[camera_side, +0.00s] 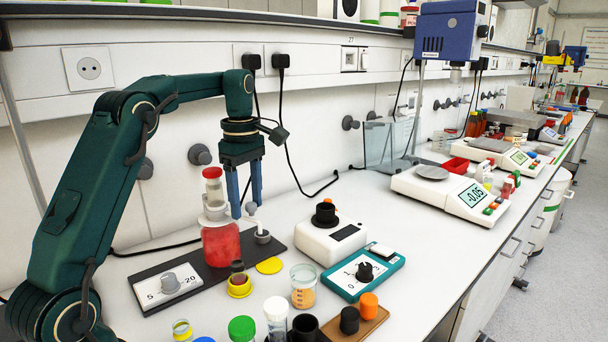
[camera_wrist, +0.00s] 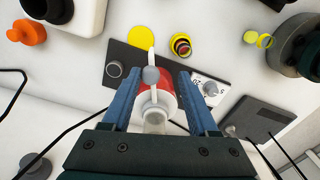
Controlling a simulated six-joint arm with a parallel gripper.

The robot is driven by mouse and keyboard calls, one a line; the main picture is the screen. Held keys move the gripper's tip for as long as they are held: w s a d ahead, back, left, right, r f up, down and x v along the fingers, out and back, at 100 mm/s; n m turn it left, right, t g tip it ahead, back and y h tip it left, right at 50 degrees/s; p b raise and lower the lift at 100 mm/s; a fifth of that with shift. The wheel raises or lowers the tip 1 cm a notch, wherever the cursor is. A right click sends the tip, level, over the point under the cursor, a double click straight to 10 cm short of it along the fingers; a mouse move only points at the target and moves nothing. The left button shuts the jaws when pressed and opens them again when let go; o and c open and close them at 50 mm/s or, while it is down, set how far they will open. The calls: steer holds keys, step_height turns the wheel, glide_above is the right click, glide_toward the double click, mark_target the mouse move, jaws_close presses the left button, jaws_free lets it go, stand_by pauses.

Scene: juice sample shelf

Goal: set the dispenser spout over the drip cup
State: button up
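The dispenser (camera_side: 221,243) is a bottle of red liquid with a clear and white top; it stands on a black board. Its white spout (camera_side: 254,224) reaches toward the right in the side view, with a grey knob (camera_side: 251,208) above it. In the wrist view the spout (camera_wrist: 151,58) points up the picture, between a yellow disc (camera_wrist: 143,37) and a yellow cup (camera_wrist: 181,46) with a dark red inside. I cannot tell for certain which is the drip cup. My gripper (camera_side: 246,210) is open; its blue fingers (camera_wrist: 158,75) are apart either side of the knob.
A short grey cylinder (camera_side: 262,238) stands on the black board (camera_side: 287,254), near the spout. A dial plate (camera_side: 168,284) is at the board's near end. A white device (camera_side: 330,238) and a teal-framed dial box (camera_side: 364,272) stand to the right. Jars and caps crowd the front.

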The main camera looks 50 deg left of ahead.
steer(key=s+d+r+m+t, duration=0.2)
steer(key=s+d+r+m, duration=0.5)
steer(key=d+r+m, duration=0.2)
steer(key=s+d+f+m+t, duration=0.3)
steer(key=s+d+f+m, duration=0.5)
steer(key=m, duration=0.3)
steer(key=shift+s+f+m, duration=0.3)
steer(key=shift+s+f, duration=0.3)
stand_by(0.7)
